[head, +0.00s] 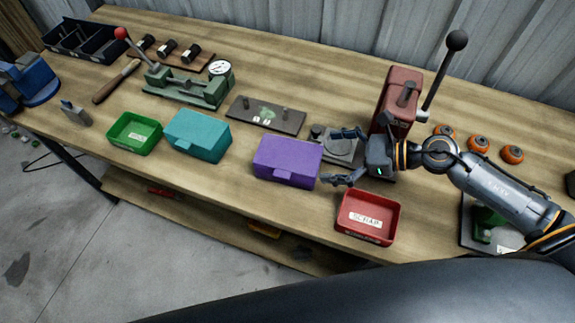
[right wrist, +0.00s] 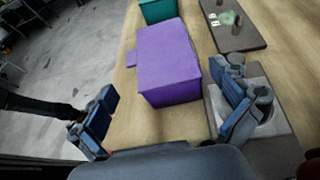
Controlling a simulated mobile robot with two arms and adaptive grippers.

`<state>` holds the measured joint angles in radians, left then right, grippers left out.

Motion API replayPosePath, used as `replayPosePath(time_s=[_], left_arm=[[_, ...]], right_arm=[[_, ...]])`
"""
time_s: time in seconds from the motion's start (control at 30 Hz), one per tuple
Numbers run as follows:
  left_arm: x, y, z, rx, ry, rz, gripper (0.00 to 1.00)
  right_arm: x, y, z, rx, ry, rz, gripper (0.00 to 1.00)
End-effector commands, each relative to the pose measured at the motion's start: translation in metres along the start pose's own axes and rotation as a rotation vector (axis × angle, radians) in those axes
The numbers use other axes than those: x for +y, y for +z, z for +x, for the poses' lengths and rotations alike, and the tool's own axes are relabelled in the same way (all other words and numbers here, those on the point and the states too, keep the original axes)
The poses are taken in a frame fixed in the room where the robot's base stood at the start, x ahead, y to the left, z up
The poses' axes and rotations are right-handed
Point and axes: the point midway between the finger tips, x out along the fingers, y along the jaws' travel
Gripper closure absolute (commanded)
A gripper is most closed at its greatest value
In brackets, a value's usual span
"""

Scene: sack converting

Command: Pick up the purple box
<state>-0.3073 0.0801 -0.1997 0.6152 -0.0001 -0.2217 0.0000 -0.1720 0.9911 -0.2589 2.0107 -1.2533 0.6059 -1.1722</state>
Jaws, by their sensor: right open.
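The purple box (head: 287,160) is a closed box with a small front tab, standing on the wooden workbench (head: 300,215) near its front edge. It also shows in the right wrist view (right wrist: 167,60), ahead of the fingers. My right gripper (head: 345,157) is open and empty, just to the right of the box, with its fingers pointing toward it. In the right wrist view the two fingers are spread wide, and the box lies beyond and between them, seemingly apart from both. My left gripper is not in view.
A teal box (head: 198,136) and a green tray (head: 134,133) stand left of the purple box. A red scrap tray (head: 367,215) sits at the front right. A grey plate fixture (head: 337,145) lies beside the right gripper. A red press (head: 397,98) with a lever stands behind it.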

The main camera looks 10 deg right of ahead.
Motion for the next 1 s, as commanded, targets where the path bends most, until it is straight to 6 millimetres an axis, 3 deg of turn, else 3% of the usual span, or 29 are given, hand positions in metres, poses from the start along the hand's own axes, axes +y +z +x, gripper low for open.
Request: replayPosePath(time_s=[0.1,0.3,0.53,0.83,1.0], left_arm=[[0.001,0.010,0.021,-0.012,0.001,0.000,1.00],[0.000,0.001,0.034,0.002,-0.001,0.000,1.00],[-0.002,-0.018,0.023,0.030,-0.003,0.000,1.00],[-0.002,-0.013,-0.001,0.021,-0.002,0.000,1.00],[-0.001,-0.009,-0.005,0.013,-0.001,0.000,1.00]], right_arm=[[0.000,-0.019,0.008,0.000,0.000,0.000,0.00],[0.000,-0.031,0.013,-0.001,-0.001,0.000,0.00],[-0.001,-0.026,0.029,-0.004,-0.002,0.002,0.00],[-0.001,-0.018,0.065,-0.004,-0.001,0.002,0.00],[-0.001,-0.022,0.084,-0.002,-0.001,0.002,0.00]])
